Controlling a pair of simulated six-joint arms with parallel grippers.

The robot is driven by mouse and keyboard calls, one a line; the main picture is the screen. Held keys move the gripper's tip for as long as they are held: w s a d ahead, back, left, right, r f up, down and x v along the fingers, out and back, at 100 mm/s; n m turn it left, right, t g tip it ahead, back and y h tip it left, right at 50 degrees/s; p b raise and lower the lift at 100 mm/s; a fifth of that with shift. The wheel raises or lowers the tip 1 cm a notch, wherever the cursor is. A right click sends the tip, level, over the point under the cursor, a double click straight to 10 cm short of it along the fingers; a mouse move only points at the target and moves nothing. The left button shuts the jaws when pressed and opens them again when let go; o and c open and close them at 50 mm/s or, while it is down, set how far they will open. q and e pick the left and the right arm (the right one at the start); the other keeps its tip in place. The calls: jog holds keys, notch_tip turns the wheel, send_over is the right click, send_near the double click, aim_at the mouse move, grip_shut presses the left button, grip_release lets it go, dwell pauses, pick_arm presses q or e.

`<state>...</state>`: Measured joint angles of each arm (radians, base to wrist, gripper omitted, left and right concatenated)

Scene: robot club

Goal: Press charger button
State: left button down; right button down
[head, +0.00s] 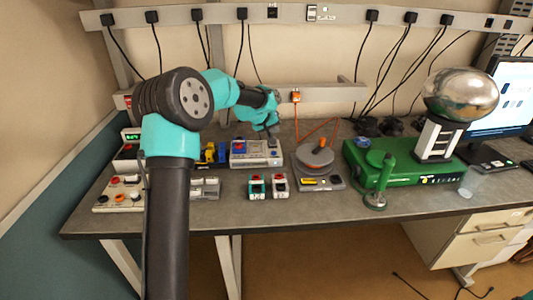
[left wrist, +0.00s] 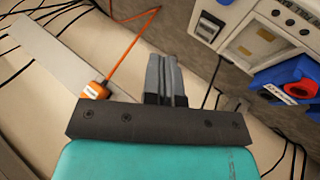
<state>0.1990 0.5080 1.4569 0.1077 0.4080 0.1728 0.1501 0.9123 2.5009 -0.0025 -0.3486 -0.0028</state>
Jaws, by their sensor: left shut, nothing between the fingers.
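A grey-white box with a panel of small controls, which looks like the charger (head: 243,159), sits on the bench near the middle. In the left wrist view its panel (left wrist: 262,22) shows at the upper right, with small round buttons and a yellow label. My left gripper (head: 268,130) is over the far right part of this box in the head view. Its fingers (left wrist: 167,60) are shut together and empty, pointing toward the bench. I cannot tell whether the tips touch anything. My left arm hides part of the bench. My right gripper is not in view.
Yellow and blue items (head: 213,153) stand left of the box. A grey round device (head: 318,158) with an orange cable stands to its right. A green unit (head: 415,165) with a metal sphere (head: 459,94) is farther right. An orange plug (head: 295,97) is on the wall rail.

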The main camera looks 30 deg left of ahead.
aim_at(273, 152)
pick_arm(q)
jog(key=shift+w+a+r, duration=0.35)
jog(key=shift+a, duration=0.15)
jog(key=shift+f, duration=0.15)
jog(key=shift+f, duration=4.3)
jog(key=shift+f, duration=0.15)
jog(key=shift+f, duration=0.25)
jog(key=shift+f, duration=0.4)
jog(key=shift+r, duration=0.85)
